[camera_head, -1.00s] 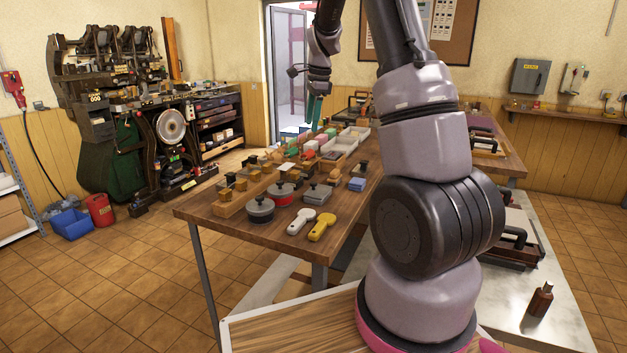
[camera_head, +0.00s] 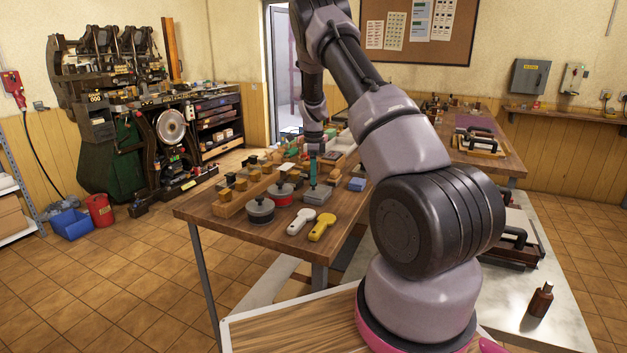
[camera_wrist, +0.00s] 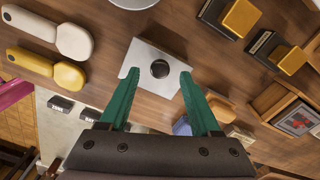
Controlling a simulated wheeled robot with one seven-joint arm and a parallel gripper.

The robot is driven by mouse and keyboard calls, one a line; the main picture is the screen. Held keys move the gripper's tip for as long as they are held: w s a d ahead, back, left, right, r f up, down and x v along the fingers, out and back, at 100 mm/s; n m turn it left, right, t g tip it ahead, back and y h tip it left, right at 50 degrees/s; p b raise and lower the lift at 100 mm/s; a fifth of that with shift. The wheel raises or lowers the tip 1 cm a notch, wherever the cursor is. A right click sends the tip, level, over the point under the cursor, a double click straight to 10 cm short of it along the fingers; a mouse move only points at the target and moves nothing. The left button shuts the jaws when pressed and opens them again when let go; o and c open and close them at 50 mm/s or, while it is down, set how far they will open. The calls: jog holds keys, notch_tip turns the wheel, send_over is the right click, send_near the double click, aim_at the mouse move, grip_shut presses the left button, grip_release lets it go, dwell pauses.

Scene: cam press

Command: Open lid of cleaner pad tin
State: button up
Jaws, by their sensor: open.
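The cleaner pad tin looks to be the grey square tin (camera_head: 318,197) on the wooden bench, right of the round tins. In the wrist view its pale grey lid (camera_wrist: 148,88) lies flat, with a round black knob (camera_wrist: 160,68) on top. The lid appears closed. My gripper (camera_wrist: 159,74) has teal fingers, open and apart, one on each side of the knob and not touching it. In the head view my gripper (camera_head: 313,172) points down above the tin, and its fingers partly hide the knob.
A grey round tin (camera_head: 260,214) and a red round tin (camera_head: 280,196) stand to the left. A white tool (camera_head: 300,222) and a yellow tool (camera_head: 322,228) lie in front. A blue block (camera_head: 357,184) sits to the right.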

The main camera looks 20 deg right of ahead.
jog(key=shift+f, duration=1.05)
grip_shut()
dwell(0.7)
